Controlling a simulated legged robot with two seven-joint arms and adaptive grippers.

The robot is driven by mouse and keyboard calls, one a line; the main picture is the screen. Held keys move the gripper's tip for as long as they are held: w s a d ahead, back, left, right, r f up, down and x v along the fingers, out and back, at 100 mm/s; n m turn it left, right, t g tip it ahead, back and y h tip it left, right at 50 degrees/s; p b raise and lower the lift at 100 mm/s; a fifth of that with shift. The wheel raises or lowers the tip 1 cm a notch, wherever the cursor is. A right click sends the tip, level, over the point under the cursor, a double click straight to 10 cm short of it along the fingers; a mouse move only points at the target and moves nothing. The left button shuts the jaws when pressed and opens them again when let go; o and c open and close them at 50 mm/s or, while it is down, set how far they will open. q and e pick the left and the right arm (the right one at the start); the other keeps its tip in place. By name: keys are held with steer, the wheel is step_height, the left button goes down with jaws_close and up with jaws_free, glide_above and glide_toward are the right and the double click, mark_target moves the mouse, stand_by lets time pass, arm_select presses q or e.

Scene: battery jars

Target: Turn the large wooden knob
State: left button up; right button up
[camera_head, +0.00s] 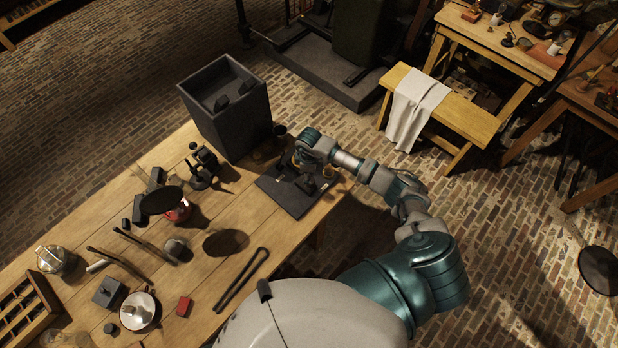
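My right arm reaches in from the lower right to a dark flat board (291,203) at the right end of the wooden table. My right gripper (308,184) is dark and points down over the board, among small dark and brass-coloured parts. The wrist and the dim light hide much of what is there, so I cannot tell whether the fingers are open, shut or touching anything. I cannot clearly make out the large wooden knob; it may be hidden by the gripper. My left gripper is not in view.
A tall dark open box (229,112) stands behind the board. Dark instruments, a round black disc (162,200), a white dish (138,310), a small red block (183,306) and black tongs (241,280) lie to the left. A wooden bench (455,115) stands beyond, on brick floor.

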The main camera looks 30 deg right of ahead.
step_height(320, 180, up, 8)
stand_by(0.6)
